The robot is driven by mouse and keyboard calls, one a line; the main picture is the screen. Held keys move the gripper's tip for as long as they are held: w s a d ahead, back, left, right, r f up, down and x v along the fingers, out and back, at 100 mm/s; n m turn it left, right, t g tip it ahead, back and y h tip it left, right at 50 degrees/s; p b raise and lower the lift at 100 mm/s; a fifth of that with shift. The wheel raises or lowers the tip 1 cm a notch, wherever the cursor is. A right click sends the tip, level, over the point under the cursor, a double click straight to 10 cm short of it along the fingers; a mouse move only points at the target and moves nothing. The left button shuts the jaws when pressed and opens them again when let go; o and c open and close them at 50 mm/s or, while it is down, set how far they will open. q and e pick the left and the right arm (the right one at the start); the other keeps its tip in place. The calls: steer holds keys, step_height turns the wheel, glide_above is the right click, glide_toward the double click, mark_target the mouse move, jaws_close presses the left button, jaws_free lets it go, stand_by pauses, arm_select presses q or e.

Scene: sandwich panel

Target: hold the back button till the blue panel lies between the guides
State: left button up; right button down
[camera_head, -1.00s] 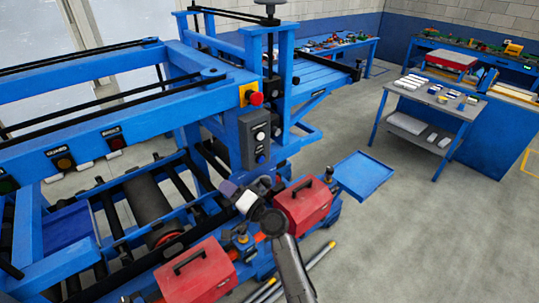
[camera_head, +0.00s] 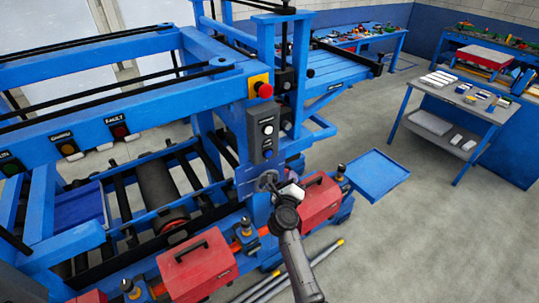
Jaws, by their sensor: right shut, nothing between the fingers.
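The grey control box (camera_head: 262,136) hangs on the machine's blue post, with pale buttons above and a blue button (camera_head: 268,153) at the bottom. Its labels are too small to read, so I cannot tell which is the back button. A blue panel (camera_head: 80,208) lies low inside the frame at the left, beside black bars and a dark roller (camera_head: 158,190). I cannot make out the guides for certain. My right gripper (camera_head: 268,182) is shut and empty, just below the control box in the picture. Its contact with anything cannot be told. My left gripper is out of view.
A red emergency button (camera_head: 265,90) sits above the control box. Red toolbox-like covers (camera_head: 198,264) line the machine's front edge near my right arm. A blue tray (camera_head: 372,175) stands to the right. Open floor lies beyond it, before a grey-topped table (camera_head: 460,100).

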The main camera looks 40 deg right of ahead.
mark_target(269, 154)
steer(key=shift+w, duration=0.1)
stand_by(0.3)
steer(key=w+b, duration=0.7)
steer(key=w, duration=0.1)
steer(key=shift+w+d, duration=0.1)
steer(key=shift+w, duration=0.25)
stand_by(0.4)
stand_by(0.7)
stand_by(0.8)
steer(key=shift+w+b, duration=0.2)
steer(key=shift+b, duration=0.15)
